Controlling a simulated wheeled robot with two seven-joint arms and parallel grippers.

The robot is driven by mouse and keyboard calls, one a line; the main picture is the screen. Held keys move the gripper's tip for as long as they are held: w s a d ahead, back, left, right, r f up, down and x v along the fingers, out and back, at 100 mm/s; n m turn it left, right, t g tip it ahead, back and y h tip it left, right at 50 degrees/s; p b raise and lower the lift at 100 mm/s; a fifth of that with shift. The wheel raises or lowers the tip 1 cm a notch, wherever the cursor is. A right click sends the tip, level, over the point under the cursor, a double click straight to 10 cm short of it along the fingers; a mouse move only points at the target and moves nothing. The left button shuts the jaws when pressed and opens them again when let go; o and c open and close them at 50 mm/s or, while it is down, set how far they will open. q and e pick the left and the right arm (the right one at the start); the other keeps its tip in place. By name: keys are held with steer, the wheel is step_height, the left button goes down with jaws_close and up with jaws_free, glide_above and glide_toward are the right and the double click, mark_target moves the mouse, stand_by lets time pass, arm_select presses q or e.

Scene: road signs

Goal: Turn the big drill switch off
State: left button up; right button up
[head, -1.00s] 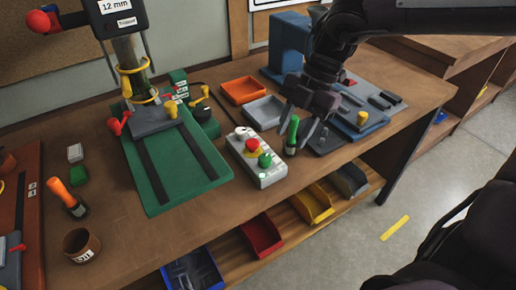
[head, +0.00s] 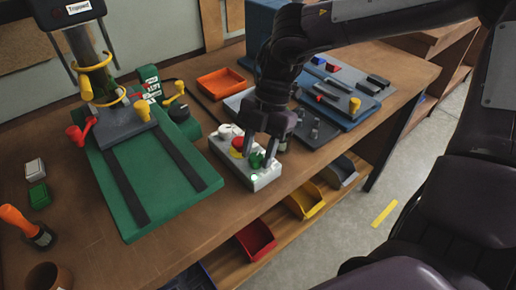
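The big drill stands at the left on a green base (head: 125,205), with a yellow-ringed column (head: 98,83) and a head plate labelled "Tripped" (head: 78,8). Beside its column is a green labelled switch block (head: 149,82) with a yellow lever (head: 172,93). A pale control box (head: 267,178) carries a white knob (head: 226,131), a red button on yellow (head: 238,144) and a green button (head: 256,160); a small green light glows on it. My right gripper (head: 259,156) is right over the box, fingers apart around the green button; contact is unclear. My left gripper is not in view.
Behind the box are an orange tray (head: 220,84) and a grey tray (head: 236,103), partly hidden. A blue tool board (head: 340,112) lies to the right. Coloured bins, including a red one (head: 256,240), sit on the lower shelf.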

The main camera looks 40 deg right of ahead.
steer(key=c, duration=0.7)
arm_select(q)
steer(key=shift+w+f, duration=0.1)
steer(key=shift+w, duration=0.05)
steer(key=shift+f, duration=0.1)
arm_select(e)
steer(key=shift+f, duration=0.1)
steer(key=m+t+b, duration=0.1)
steer(key=m+b, duration=0.1)
steer(key=m, duration=0.1)
steer(key=shift+t, duration=0.3)
steer(key=m+t+b, duration=0.1)
steer(key=m, duration=0.3)
steer(key=shift+s, duration=0.2)
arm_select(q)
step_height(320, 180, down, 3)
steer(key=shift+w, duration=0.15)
arm_select(e)
steer(key=m+t, duration=0.1)
steer(key=m, duration=0.1)
steer(key=m+t, duration=0.1)
steer(key=m, duration=0.1)
steer(key=shift+s+a+m+h, duration=0.1)
steer(key=shift+m+h, duration=0.3)
